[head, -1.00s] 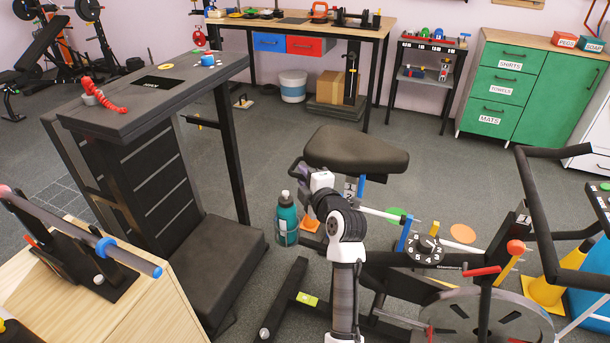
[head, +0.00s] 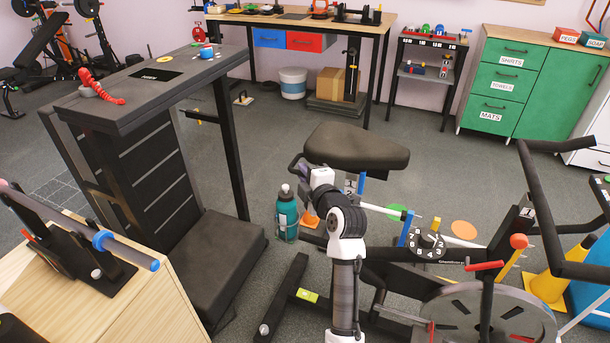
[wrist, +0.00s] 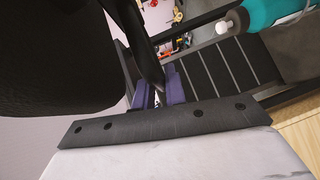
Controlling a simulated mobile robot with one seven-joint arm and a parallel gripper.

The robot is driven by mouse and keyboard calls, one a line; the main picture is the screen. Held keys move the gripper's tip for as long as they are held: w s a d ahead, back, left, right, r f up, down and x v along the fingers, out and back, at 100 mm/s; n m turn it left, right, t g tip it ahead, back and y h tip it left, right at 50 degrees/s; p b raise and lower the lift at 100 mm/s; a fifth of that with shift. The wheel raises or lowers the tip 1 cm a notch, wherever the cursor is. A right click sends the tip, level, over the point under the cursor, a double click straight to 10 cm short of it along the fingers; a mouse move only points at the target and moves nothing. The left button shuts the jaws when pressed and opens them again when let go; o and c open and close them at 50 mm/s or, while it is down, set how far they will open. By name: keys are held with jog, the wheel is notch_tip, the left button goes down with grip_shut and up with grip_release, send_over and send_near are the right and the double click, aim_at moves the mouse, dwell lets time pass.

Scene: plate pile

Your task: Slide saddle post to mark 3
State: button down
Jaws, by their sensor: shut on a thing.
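The exercise bike's dark saddle (head: 356,146) sits in the middle of the head view, and its underside fills the upper left of the wrist view (wrist: 55,55). Below it, the saddle post shows a small pale number plate (head: 349,184) and a blue piece (head: 361,184). Which mark the post is at is too small to tell. My gripper (head: 298,168) is under the saddle's left end. In the wrist view, its purple fingers (wrist: 160,90) are shut on a dark bar (wrist: 146,45). Where this bar joins the saddle or post is hidden.
A teal bottle (head: 287,214) is close to my gripper's left. The bike's dial (head: 428,245), handlebar (head: 548,220) and flywheel (head: 485,312) lie to the right. A dark desk (head: 150,85) stands left, a wooden cabinet (head: 130,300) front left. Floor behind the saddle is clear.

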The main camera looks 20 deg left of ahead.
notch_tip(320, 180, down, 2)
jog(key=shift+f+b, duration=0.25)
jog(key=shift+b, duration=0.65)
jog(key=c, duration=1.7)
grip_release()
jog(key=shift+r, duration=0.1)
jog(key=shift+s+d, duration=0.1)
jog(key=b+v, duration=0.2)
jog(key=v, duration=1.1)
jog(key=shift+s+d+r+b, duration=0.1)
jog(key=shift+s+d+b, duration=0.15)
jog(key=shift+b, duration=0.15)
jog(key=shift+a, duration=0.1)
